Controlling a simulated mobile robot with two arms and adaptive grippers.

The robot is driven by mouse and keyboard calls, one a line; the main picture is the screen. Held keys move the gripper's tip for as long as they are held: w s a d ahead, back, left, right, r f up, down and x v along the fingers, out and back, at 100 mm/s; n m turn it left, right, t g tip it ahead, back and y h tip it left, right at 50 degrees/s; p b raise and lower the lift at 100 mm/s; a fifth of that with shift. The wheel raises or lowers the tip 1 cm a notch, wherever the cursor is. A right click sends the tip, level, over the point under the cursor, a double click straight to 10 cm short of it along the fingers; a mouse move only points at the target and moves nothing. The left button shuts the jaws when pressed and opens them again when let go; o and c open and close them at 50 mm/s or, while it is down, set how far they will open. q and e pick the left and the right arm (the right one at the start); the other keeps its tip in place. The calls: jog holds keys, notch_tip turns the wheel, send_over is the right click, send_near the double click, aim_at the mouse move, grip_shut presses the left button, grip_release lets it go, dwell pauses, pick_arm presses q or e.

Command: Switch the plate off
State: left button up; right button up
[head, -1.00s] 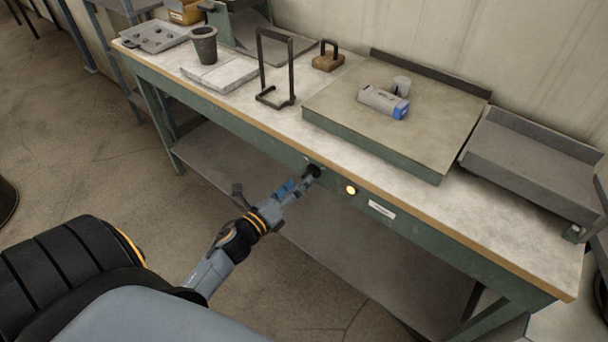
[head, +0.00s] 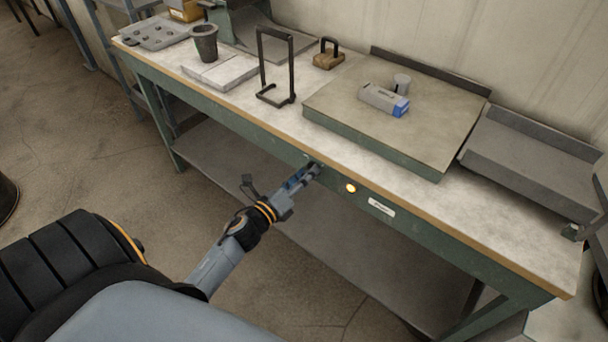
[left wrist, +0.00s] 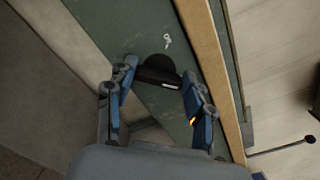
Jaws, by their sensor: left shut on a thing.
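The plate (head: 420,140) is a broad grey slab with green sides on the bench. A black knob (left wrist: 158,70) with a white mark sits on the green front panel (left wrist: 150,25) below the bench edge. My left gripper (head: 313,170) reaches the panel and is shut on the knob, with a blue finger on each side of it in the left wrist view (left wrist: 158,82). The gripper hides the knob in the head view. A round lamp (head: 351,188) right of the knob glows yellow-orange. My right gripper is not in view.
A grey box with a blue end (head: 384,100) and a small grey cup (head: 402,83) stand on the plate. A black frame stand (head: 261,62), a handled block (head: 328,58) and a dark crucible (head: 205,42) stand to the left. A lower shelf (head: 330,240) lies under the bench.

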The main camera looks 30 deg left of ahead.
pick_arm(q)
jog(key=shift+f+n+p, duration=0.2)
jog(key=shift+n+p, duration=1.2)
jog(key=shift+n, duration=3.05)
jog(key=shift+f+n+p, duration=0.15)
jog(key=shift+n+p, duration=1.2)
jog(key=shift+n, duration=3.1)
jog(key=o, duration=1.2)
jog(key=shift+c, duration=0.2)
jog(key=shift+s, duration=0.1)
